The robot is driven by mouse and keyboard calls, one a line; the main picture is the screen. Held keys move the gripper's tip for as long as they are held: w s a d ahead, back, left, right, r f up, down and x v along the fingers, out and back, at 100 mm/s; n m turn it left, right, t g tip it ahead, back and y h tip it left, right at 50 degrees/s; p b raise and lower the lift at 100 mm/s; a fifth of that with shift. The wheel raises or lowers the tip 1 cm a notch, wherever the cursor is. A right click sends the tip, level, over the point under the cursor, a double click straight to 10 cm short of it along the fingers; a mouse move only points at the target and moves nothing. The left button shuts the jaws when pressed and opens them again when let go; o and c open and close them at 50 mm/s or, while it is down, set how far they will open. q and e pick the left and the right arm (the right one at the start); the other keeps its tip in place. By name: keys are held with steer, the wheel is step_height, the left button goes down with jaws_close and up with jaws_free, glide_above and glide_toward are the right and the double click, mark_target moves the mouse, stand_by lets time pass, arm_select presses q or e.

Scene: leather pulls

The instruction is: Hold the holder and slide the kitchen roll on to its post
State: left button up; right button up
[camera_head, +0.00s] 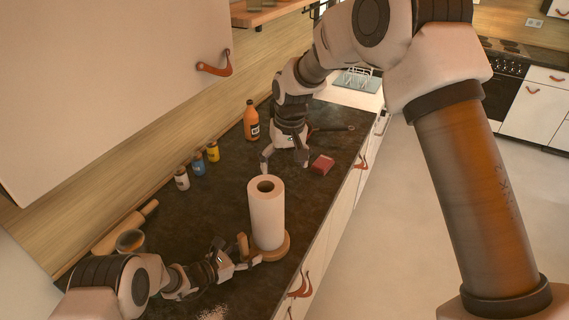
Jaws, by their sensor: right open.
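The white kitchen roll (267,214) stands upright on the round wooden base of the holder (284,247), near the counter's front edge. The roll hides the post; only the dark hole shows at its top. My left gripper (250,255) is at the left rim of the holder, with its fingers closed on the wood there. My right gripper (285,161) is open and empty, pointing down over the counter behind the roll and apart from it.
An orange bottle (251,121) and several small jars (198,163) stand along the wall. A bowl (130,241) and rolling pin (142,217) are at left. Dark counter (222,205) is clear left of the roll.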

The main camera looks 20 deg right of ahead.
arm_select(q)
steer(key=shift+a, duration=0.1)
steer(key=v, duration=1.1)
steer(key=shift+a+r, duration=0.1)
steer(key=shift+a, duration=0.05)
steer(key=shift+s+a+r, duration=0.1)
steer(key=shift+s+a, duration=0.1)
steer(key=shift+a, duration=0.05)
